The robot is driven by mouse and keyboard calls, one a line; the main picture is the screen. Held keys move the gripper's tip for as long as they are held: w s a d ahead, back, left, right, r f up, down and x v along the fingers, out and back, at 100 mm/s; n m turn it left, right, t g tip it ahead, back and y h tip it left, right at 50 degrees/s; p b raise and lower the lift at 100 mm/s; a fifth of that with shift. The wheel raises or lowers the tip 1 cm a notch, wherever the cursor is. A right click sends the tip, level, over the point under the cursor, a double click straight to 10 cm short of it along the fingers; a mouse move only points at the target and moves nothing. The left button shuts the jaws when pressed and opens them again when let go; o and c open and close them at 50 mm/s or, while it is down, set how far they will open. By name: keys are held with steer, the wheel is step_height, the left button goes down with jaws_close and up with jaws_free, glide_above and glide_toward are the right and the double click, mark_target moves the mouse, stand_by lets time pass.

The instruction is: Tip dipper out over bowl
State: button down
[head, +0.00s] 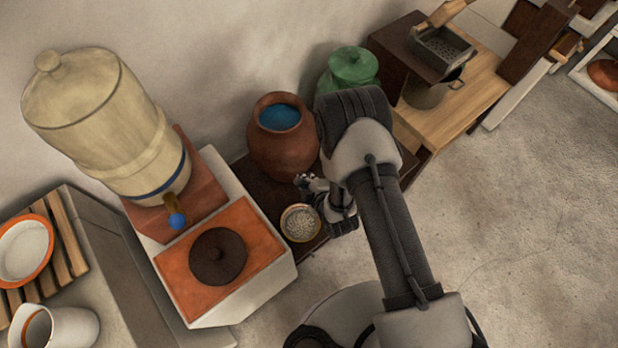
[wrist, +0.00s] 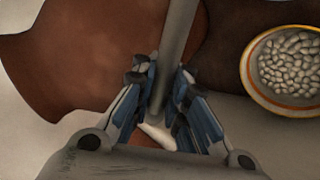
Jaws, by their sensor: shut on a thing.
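My gripper (wrist: 163,92) is shut on the grey handle of the dipper (wrist: 178,35) in the wrist view. The handle runs up out of that picture, and its far end is out of sight. I cannot tell whether the dipper holds anything. In the head view my gripper (head: 313,184) is in front of the clay jar, just above and right of the bowl (head: 299,241); no dipper can be made out there. The bowl has an orange and pale rim and is full of whitish pebble-like pieces. Its rim (wrist: 247,86) also shows at the right of the wrist view.
A round clay jar (head: 283,150) with blue inside stands behind the bowl, on a dark low surface. A large cream dispenser (head: 100,125) and a white-and-orange block (head: 250,240) stand left. Open floor lies right.

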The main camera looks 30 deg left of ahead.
steer(key=s+a+f+n+t+h+b, duration=0.1)
steer(key=s+a+f+n+t+h, duration=0.1)
steer(key=f, duration=0.4)
steer(key=shift+s+a+h+b, duration=0.25)
steer(key=shift+a+h+b, duration=0.05)
steer(key=shift+a+h, duration=0.2)
stand_by(0.6)
steer(key=shift+f, duration=0.15)
stand_by(1.1)
